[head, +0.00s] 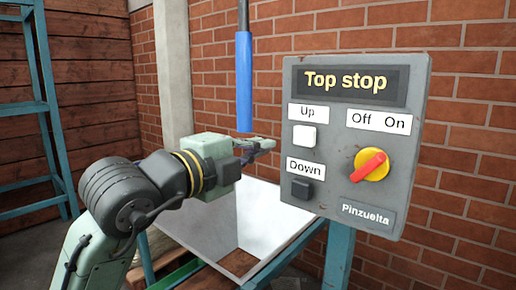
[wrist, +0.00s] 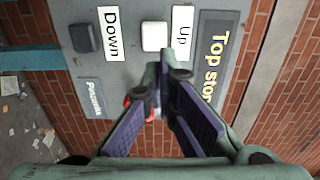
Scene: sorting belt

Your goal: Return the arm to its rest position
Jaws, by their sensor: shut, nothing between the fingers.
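My arm reaches in from the lower left in the head view. My gripper (head: 266,144) is shut and empty, left of the grey control panel (head: 408,112) and apart from its buttons in that view. In the wrist view the gripper (wrist: 164,62) has its fingertips together in front of the panel (wrist: 140,62), near the white Up button (wrist: 154,36). The fingers partly hide the red knob (wrist: 127,102) there. In the head view the white Up button (head: 304,136), the black Down button (head: 301,188) and the red and yellow Off/On knob (head: 370,164) show clearly. The display reads "Top stop".
A blue cylinder (head: 244,82) hangs on a rod above the gripper. A teal post (head: 338,258) stands under the panel. Teal shelving (head: 46,107) is at the left, and a brick wall (head: 470,150) is behind.

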